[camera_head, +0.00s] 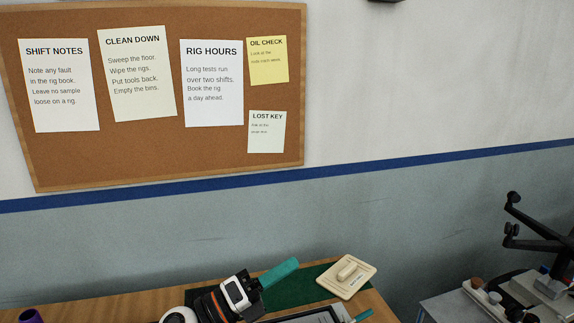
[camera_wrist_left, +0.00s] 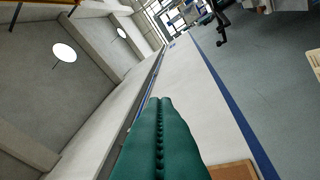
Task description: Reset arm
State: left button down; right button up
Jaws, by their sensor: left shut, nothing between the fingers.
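My left gripper (camera_head: 293,263) reaches in over the wooden table at the bottom of the head view, its teal fingers pointing up and to the right. The fingers are shut together with nothing between them. In the left wrist view the two dark green fingers (camera_wrist_left: 160,102) lie side by side, touching, with no object at their tips.
A beige device (camera_head: 347,277) lies on the table (camera_head: 92,308), partly over a dark green mat (camera_head: 297,289). A purple item (camera_head: 30,316) is at the lower left. A cork board (camera_head: 215,165) hangs behind. A cluttered bench (camera_head: 440,308) stands at the right.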

pick_arm(q)
jog(key=s+a+f+n+t+y, duration=0.25)
jog(key=a+f+n+y, duration=0.6)
jog(key=n, duration=0.55)
jog(key=s+a+f+n+t+y, duration=0.25)
jog(key=a+f+n+y, duration=0.65)
jog(key=n, duration=0.5)
jog(key=s+a+f+n+g+y, duration=0.1)
jog(key=s+f+n+g, duration=0.2)
jog(key=s+f+g, duration=0.55)
jog(key=s+a+f+n+g, duration=0.1)
jog(key=s+f+n+g, duration=0.25)
jog(key=s, duration=1.05)
notch_tip(320, 180, down, 31)
jog(key=s+b, duration=0.1)
jog(key=b, duration=0.5)
jog(key=s+a+f+g+b, duration=0.1)
jog(key=s+f+b, duration=0.1)
jog(key=s+f, duration=0.6)
jog(key=s+a+f+g+b, duration=0.1)
jog(key=s+a+f+b, duration=0.1)
jog(key=s+f, duration=0.6)
notch_tip(320, 180, down, 6)
jog(key=shift+s+r+b, duration=0.25)
jog(key=shift+s+b, duration=0.05)
jog(key=shift+b, duration=0.05)
jog(key=shift+a, duration=0.1)
